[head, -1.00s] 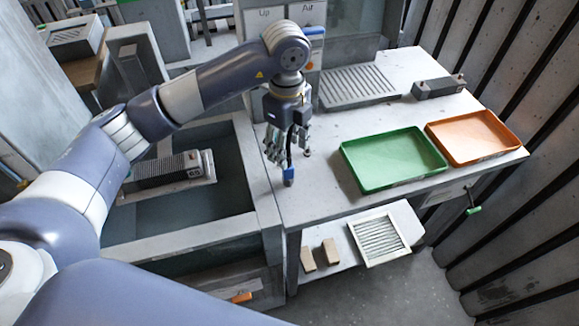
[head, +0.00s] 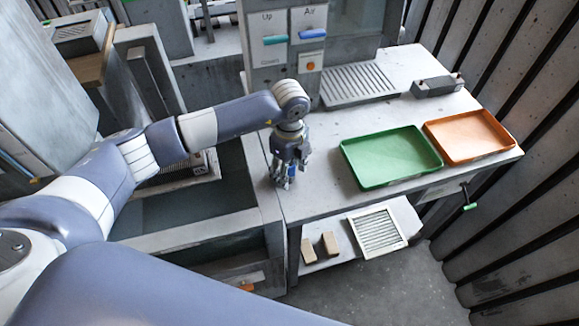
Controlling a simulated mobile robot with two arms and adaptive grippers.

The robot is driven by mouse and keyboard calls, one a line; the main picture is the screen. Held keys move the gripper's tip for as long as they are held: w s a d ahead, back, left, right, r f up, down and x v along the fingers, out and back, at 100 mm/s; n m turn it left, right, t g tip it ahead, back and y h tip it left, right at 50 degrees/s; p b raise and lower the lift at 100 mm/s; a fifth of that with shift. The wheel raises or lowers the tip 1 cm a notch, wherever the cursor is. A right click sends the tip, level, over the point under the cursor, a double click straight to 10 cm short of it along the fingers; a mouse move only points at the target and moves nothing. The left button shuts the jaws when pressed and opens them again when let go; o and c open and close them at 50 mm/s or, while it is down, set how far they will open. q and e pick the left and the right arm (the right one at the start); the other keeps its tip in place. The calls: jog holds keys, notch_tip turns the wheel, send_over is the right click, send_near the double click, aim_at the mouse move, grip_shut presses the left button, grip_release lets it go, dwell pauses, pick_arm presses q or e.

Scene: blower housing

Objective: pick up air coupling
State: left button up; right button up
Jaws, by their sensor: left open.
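My left gripper (head: 283,180) points down over the left front part of the grey workbench (head: 325,205). It is open, with its fingertips low near the bench top. A small blue part (head: 290,170), which looks like the air coupling, shows between and behind the fingers. The fingers hide most of it, and I cannot tell whether they touch it. My right gripper is not in view.
A green tray (head: 391,185) and an orange tray (head: 504,149) stand empty on the bench to the right. A slotted grate (head: 357,85) and a grey block (head: 437,86) lie behind. A panel with blue and green handles rises at the back. A sunken basin lies left.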

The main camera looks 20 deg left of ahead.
pick_arm(q)
grip_shut()
jog(key=shift+r, duration=0.15)
jog(key=shift+r, duration=0.2)
notch_tip(320, 180, up, 2)
jog(key=shift+w+r+b, duration=0.1)
jog(key=shift+r+b, duration=0.05)
jog(key=shift+b, duration=0.9)
jog(key=s+a+b, duration=0.1)
jog(key=s, duration=0.3)
jog(key=s+a+r+b, duration=0.1)
jog(key=s+a+b, duration=0.1)
jog(key=s, duration=0.3)
jog(key=s+a+b, duration=0.1)
jog(key=s+a, duration=0.1)
jog(key=s, duration=0.3)
jog(key=shift+s+r, duration=0.2)
jog(key=shift+r, duration=0.2)
jog(key=shift+s+a+r, duration=0.1)
jog(key=shift+s, duration=0.35)
